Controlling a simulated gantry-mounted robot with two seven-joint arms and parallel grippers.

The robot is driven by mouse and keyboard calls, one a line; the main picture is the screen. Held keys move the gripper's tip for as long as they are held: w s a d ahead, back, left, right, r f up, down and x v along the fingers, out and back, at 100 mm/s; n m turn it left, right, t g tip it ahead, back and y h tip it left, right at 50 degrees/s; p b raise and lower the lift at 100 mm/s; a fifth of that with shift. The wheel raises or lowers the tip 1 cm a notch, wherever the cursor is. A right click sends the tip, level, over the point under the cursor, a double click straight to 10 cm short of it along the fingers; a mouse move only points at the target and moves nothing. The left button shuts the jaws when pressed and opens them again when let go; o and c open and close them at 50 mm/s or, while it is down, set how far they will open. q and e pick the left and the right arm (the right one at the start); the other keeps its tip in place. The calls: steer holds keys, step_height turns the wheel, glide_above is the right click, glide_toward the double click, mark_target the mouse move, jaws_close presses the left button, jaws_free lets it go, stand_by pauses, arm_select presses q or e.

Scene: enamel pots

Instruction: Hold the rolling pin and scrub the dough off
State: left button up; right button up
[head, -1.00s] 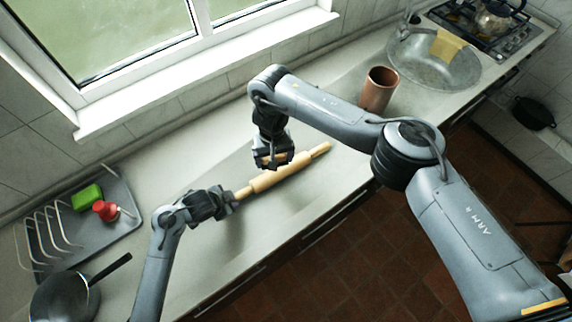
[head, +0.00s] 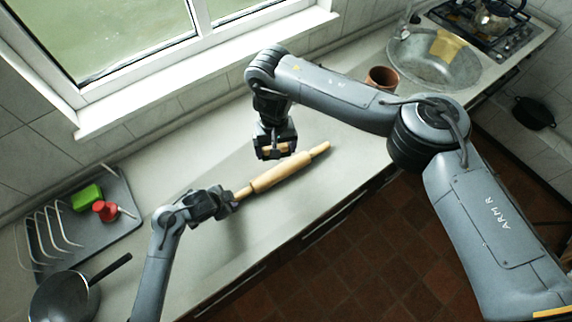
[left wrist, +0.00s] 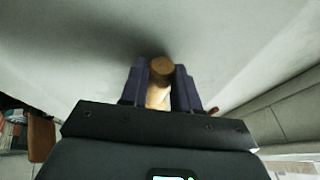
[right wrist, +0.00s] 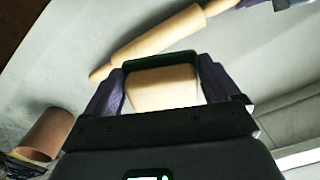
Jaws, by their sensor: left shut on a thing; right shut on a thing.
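The wooden rolling pin (head: 282,173) is held slanting over the counter in the head view. My left gripper (head: 232,196) is shut on its lower-left handle, whose round end (left wrist: 161,66) shows between the fingers in the left wrist view. The pin's body and free handle also show in the right wrist view (right wrist: 155,36). My right gripper (head: 275,150) is shut on a block-shaped scrubber (right wrist: 162,86), tan with a dark green edge. The scrubber is beside the pin, on its window side, with a gap in the head view. I cannot make out dough on the pin.
A grey drying tray (head: 125,213) with a green sponge (head: 87,197), a red-headed tool (head: 105,210) and a wire rack stands at left, near a dark pan (head: 62,298). A brown cup (head: 382,78) stands by the metal sink (head: 425,68). The counter around the pin is clear.

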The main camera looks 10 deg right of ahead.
steer(key=d, duration=0.9)
steer(key=shift+d, duration=0.15)
arm_select(q)
steer(key=o, duration=0.9)
steer(key=shift+r, duration=0.1)
arm_select(e)
steer(key=shift+r, duration=0.1)
arm_select(q)
step_height(320, 180, up, 7)
steer(key=p, duration=0.8)
arm_select(e)
step_height(320, 180, up, 8)
